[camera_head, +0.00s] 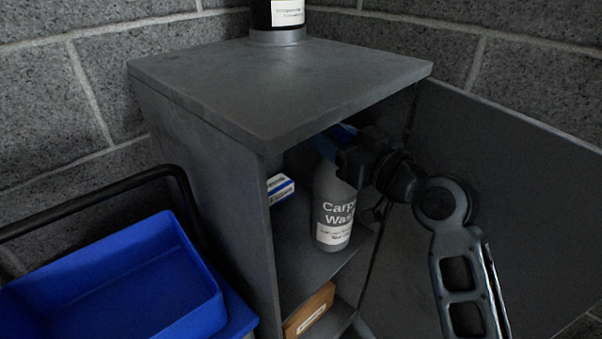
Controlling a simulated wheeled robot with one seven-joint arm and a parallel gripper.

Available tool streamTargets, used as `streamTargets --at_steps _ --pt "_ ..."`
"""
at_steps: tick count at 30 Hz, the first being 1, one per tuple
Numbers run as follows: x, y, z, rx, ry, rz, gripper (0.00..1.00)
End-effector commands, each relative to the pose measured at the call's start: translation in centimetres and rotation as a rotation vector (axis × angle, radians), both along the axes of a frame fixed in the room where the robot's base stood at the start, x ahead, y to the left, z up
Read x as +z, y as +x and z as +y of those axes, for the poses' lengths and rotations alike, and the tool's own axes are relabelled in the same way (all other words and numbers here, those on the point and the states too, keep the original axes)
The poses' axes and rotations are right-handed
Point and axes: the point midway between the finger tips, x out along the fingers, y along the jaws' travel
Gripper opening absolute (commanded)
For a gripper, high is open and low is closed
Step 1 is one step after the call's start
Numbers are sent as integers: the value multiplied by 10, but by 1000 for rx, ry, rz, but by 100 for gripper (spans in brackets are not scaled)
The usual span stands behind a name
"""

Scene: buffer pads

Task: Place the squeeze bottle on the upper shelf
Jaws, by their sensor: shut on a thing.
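The squeeze bottle (331,205) is grey with a label reading "Carp... Was...". It is upright inside the open cabinet (245,85), at the upper shelf (300,250). Its base appears at the shelf surface; I cannot tell whether it touches. My gripper (345,150) reaches in from the right under the cabinet top and is shut on the bottle's upper part. The gripper hides the bottle's top, and the fingertips are partly hidden.
A small white and blue box (280,188) stands left of the bottle. A brown box (309,310) lies on the lower level. The open door (510,190) is at right. A blue bin (115,285) is at left, and a dark container (277,18) stands on the cabinet top.

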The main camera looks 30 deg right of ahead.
Motion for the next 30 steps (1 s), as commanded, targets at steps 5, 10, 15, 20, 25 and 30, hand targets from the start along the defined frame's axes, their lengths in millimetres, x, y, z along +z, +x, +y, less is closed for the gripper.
streamTargets --at_steps 5,10,15,20,25,30 --pt "-20 26 22 2 0 -3 0" --pt "-30 40 34 1 0 -3 0" --pt "-37 43 36 0 0 -4 0" --pt "-59 43 35 -1 1 -1 0" --pt "-73 43 35 -1 1 -4 0" --pt "-71 43 35 0 0 -5 0"
